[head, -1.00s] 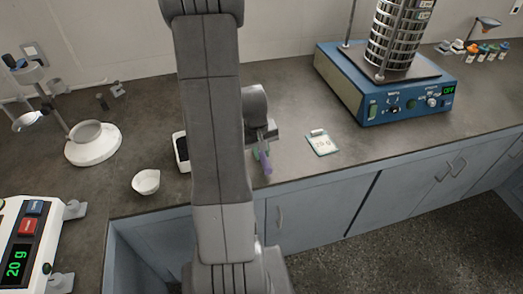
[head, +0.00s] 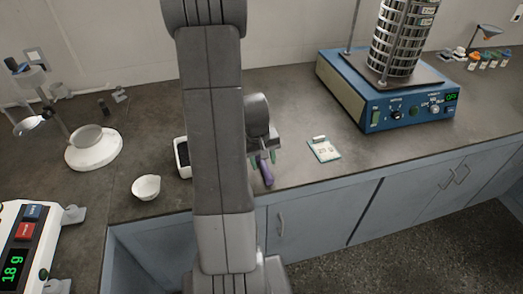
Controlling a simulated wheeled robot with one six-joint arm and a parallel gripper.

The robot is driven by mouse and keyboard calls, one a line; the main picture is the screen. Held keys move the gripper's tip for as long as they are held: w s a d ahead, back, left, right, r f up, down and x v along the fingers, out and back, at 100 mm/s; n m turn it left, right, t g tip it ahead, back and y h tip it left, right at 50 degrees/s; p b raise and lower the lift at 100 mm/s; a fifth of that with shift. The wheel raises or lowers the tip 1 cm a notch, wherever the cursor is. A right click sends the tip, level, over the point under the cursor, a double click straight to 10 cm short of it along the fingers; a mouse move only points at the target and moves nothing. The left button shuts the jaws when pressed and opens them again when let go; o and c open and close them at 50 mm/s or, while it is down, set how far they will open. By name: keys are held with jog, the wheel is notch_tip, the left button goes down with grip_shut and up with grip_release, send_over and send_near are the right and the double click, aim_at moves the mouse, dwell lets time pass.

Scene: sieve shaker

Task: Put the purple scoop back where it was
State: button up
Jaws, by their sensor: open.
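The purple scoop (head: 266,173) is in the middle of the head view, on the dark bench near its front edge. My gripper (head: 266,156) is right above and behind it, with its green-tipped fingers spread to either side of the scoop's far end. The fingers look apart from the scoop. My arm hides the bench just left of there, and the scoop's far end is partly covered by the gripper.
A white bowl (head: 146,187) and a dark-topped white device (head: 182,157) are left of my arm. A card (head: 323,149) lies right of the scoop. The blue sieve shaker (head: 388,95) stands behind. A scale (head: 22,240) reading 18 g is at the lower left.

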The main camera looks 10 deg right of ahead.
notch_tip(320, 180, up, 13)
jog(key=a, duration=0.1)
jog(key=shift+s+a+r, duration=0.2)
jog(key=shift+s+a, duration=0.1)
jog(key=shift+a, duration=0.1)
jog(key=f, duration=0.4)
jog(key=d+f, duration=0.1)
jog(key=f, duration=0.4)
jog(key=d+f, duration=0.1)
jog(key=f, duration=0.4)
jog(key=shift+w, duration=0.25)
jog(key=shift+w+r+p, duration=0.15)
jog(key=shift+r+p, duration=0.5)
jog(key=shift+r, duration=0.15)
jog(key=shift+a+r+p, duration=0.1)
jog(key=shift+r+p, duration=0.4)
jog(key=shift+r, duration=0.1)
